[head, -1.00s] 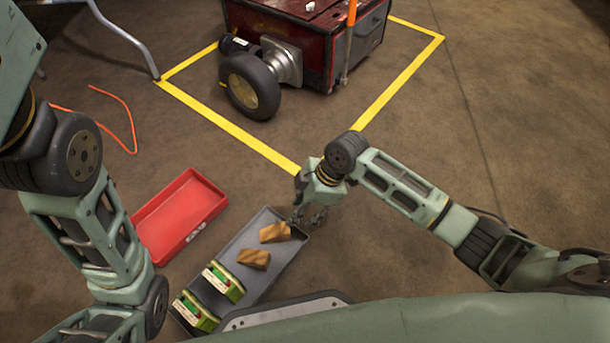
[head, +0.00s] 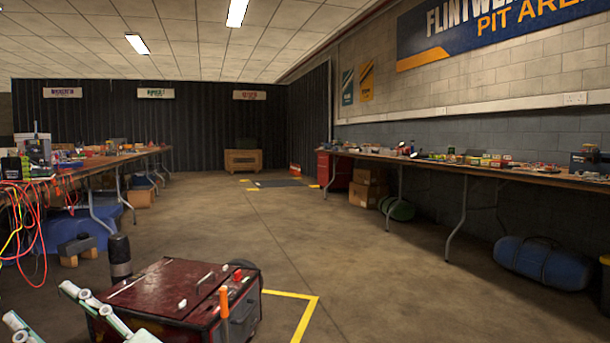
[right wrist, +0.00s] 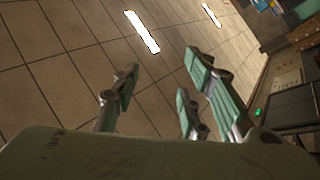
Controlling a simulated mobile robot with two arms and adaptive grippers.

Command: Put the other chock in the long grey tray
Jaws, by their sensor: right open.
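Neither the chocks nor the long grey tray shows in the views now; a second earlier two brown chocks lay in the grey tray. My right gripper (head: 42,306) shows at the lower left of the head view, its pale green fingers in front of the red cart. In the right wrist view the right gripper (right wrist: 160,76) is open, its fingers spread and empty, pointing up towards the ceiling. My left gripper is in neither view.
A dark red cart (head: 190,292) with an orange handle stands at the bottom, beside yellow floor tape (head: 305,318). Cluttered benches run along the left (head: 95,165) and right (head: 470,172). A blue bag (head: 541,262) lies under the right bench. The middle floor is open.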

